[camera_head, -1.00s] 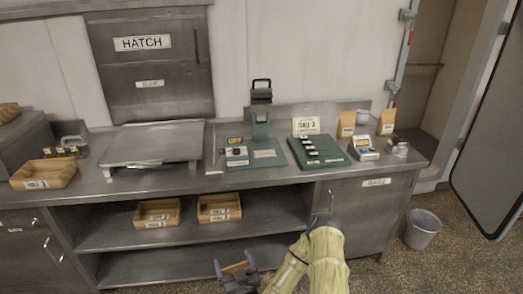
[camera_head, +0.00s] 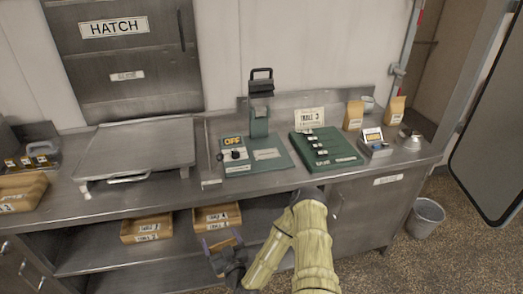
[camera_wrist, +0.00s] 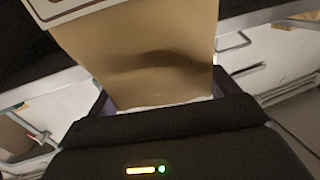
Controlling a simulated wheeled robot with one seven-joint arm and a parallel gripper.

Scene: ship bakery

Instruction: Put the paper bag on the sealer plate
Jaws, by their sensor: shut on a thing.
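My gripper (camera_head: 222,246) is in front of the counter, low near the lower shelf. It is shut on a tan paper bag, which shows as a thin tan strip (camera_head: 222,241) between the fingers. In the wrist view the bag (camera_wrist: 150,55) fills the space between the fingers and bears a pale label; its far end is out of frame. The sealer (camera_head: 259,122) stands on the counter with its black-handled arm raised. Its green plate (camera_head: 267,154) looks bare apart from a pale label. An OFF sign (camera_head: 232,141) is at its left.
Two more paper bags (camera_head: 354,115) (camera_head: 395,110) stand at the counter's back right. A green board with several dark pieces (camera_head: 335,158) and a small device (camera_head: 374,148) are right of the sealer. A metal platform (camera_head: 135,150) is at left. Wooden trays (camera_head: 146,229) sit on the shelf below.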

